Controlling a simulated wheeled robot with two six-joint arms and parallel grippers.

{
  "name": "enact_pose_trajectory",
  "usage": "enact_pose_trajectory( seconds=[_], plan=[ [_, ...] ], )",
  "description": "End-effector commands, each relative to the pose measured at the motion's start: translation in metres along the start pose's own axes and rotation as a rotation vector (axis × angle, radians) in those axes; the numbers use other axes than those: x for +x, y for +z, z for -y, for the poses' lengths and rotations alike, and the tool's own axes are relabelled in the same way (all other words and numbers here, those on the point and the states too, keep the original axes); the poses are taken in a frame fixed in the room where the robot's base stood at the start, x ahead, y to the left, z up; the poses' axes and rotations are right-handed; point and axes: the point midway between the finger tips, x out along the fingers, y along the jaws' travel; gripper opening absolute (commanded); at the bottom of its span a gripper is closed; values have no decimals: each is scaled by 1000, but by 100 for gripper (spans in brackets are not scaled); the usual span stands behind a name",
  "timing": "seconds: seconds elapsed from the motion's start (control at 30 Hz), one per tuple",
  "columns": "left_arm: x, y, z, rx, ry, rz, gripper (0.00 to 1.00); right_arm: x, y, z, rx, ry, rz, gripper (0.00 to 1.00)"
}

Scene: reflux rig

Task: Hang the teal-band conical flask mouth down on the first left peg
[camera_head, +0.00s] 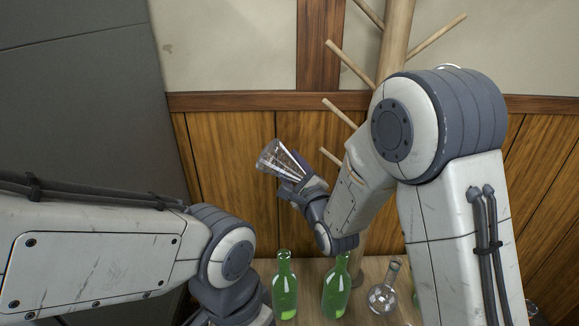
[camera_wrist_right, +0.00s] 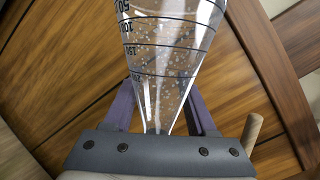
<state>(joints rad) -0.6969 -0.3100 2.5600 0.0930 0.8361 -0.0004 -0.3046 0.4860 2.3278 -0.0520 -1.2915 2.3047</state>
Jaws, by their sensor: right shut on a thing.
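A clear conical flask (camera_head: 275,158) with dark graduation lines is held in the air left of the wooden peg stand (camera_head: 397,40). My right gripper (camera_head: 299,182) is shut on its narrow neck. The flask is tilted, its wide base up and to the left. In the right wrist view the flask (camera_wrist_right: 168,55) narrows toward the palm between the fingers of my right gripper (camera_wrist_right: 162,110); no teal band shows. Left-side pegs (camera_head: 350,65) (camera_head: 338,112) (camera_head: 330,157) stick out from the stand, all empty. My left gripper is out of view; only its arm shows.
Two green bottles (camera_head: 285,288) (camera_head: 336,288) and a clear round flask (camera_head: 384,293) stand on the wooden surface below. A peg end (camera_wrist_right: 251,132) shows right of the gripper in the right wrist view. My right arm hides part of the stand.

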Motion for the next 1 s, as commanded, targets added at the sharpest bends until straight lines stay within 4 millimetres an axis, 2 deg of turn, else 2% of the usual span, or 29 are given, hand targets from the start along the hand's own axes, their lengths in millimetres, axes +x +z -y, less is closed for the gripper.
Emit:
enact_pose_trajectory(
  seconds=[1.0],
  plan=[
    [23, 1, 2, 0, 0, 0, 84, -9, -30, 0, 0, -1, 1, 0]
  ],
)
